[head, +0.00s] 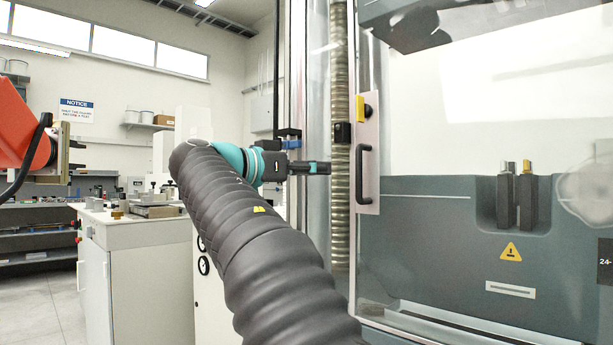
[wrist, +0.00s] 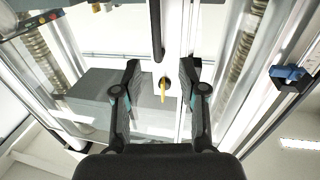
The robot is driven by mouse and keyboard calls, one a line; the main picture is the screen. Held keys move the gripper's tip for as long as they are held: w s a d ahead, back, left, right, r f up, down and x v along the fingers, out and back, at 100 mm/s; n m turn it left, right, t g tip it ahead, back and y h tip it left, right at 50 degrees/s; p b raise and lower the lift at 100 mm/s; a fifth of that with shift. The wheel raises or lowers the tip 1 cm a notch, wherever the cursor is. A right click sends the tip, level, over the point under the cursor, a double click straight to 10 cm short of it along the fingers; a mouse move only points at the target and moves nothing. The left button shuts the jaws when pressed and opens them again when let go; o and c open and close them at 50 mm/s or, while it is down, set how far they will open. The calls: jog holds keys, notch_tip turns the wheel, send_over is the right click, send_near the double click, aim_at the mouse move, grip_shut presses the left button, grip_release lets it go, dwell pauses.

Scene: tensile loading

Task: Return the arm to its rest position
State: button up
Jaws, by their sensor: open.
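My arm, in a dark padded sleeve, reaches up from the bottom middle of the head view. My gripper (head: 318,168) is at its end, pointing right toward the front of the testing machine (head: 430,215). In the wrist view my gripper (wrist: 160,75) shows two dark fingers spread apart, with nothing between them. The machine's door handle (head: 365,175) and yellow latch (head: 360,108) are just right of the gripper in the head view. The yellow latch (wrist: 163,90) also shows beyond the fingers in the wrist view. I see no contact between gripper and door.
A white bench (head: 135,235) with small parts stands at left. An orange device (head: 25,125) juts in at the left edge. A ribbed column (head: 340,230) stands by the door. Two dark grips (head: 515,200) sit inside the machine. Open floor (head: 45,280) shows at lower left.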

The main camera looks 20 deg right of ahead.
jog(key=w+a+f+n+t+y, duration=0.3)
jog(key=w+f+n+y, duration=0.3)
jog(key=f+n, duration=0.55)
jog(key=s+a+f+n+y, duration=0.1)
jog(key=a+f+n+y, duration=0.1)
jog(key=f, duration=0.6)
jog(key=s+a+f+n+y, duration=0.2)
jog(key=f, duration=0.5)
jog(key=s+a+f+y, duration=0.2)
jog(key=s+f+y, duration=0.1)
jog(key=s+f, duration=0.7)
jog(key=s+a+f+y, duration=0.3)
jog(key=s+f, duration=0.8)
jog(key=s, duration=0.7)
jog(key=shift+s+a+f+g+y, duration=0.25)
jog(key=shift+s+g+y, duration=0.15)
jog(key=shift+y, duration=0.4)
